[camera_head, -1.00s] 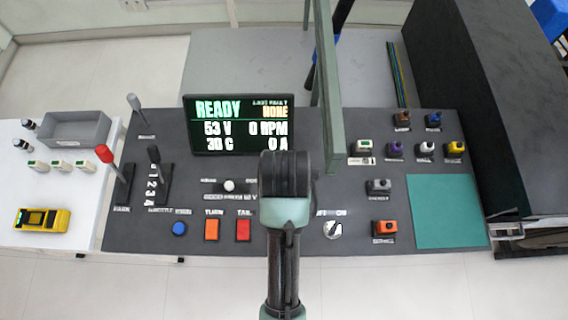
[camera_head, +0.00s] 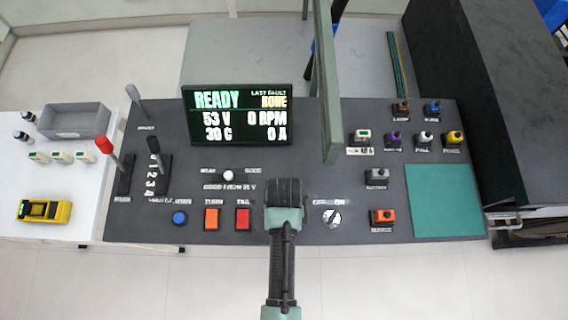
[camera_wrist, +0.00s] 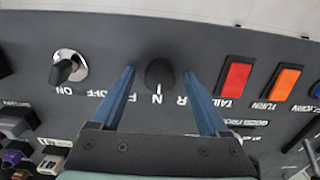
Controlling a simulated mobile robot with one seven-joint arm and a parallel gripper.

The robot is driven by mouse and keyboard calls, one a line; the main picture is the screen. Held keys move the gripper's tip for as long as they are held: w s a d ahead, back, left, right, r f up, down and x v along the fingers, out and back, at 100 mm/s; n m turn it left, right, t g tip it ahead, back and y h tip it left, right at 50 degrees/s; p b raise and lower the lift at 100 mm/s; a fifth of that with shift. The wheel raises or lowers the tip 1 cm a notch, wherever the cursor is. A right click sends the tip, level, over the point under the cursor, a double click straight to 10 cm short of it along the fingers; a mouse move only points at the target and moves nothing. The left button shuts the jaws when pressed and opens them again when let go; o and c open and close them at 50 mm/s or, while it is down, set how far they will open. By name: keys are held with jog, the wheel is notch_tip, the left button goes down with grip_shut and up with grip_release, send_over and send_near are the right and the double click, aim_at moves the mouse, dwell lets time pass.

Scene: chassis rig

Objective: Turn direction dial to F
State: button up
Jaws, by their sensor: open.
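The direction dial (camera_wrist: 160,72) is a dark round knob on the grey panel. The wrist view shows the panel upside down, with the letters F, N and R beside the dial; its thin pale mark appears to line up with N. My gripper (camera_wrist: 159,76) is open, with one blue finger on each side of the dial and a visible gap on both sides. Its height above the panel is hard to judge. In the head view my gripper (camera_head: 284,193) covers the dial.
A silver OFF/ON key switch (camera_head: 331,217) is right of my gripper, and red (camera_head: 243,218) and orange (camera_head: 212,218) buttons are left. A display (camera_head: 237,114) reading READY and a green upright post (camera_head: 327,85) stand behind. A teal mat (camera_head: 444,202) lies at right.

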grip_shut()
dwell(0.5)
jog(key=shift+m+p, duration=0.3)
jog(key=m+p, duration=0.2)
jog(key=m, duration=0.1)
jog(key=shift+r+m, duration=0.1)
jog(key=shift+m, duration=0.2)
jog(key=shift+w+m+p, duration=0.1)
jog(key=shift+m+p, duration=0.85)
jog(key=shift+m, duration=1.35)
grip_release()
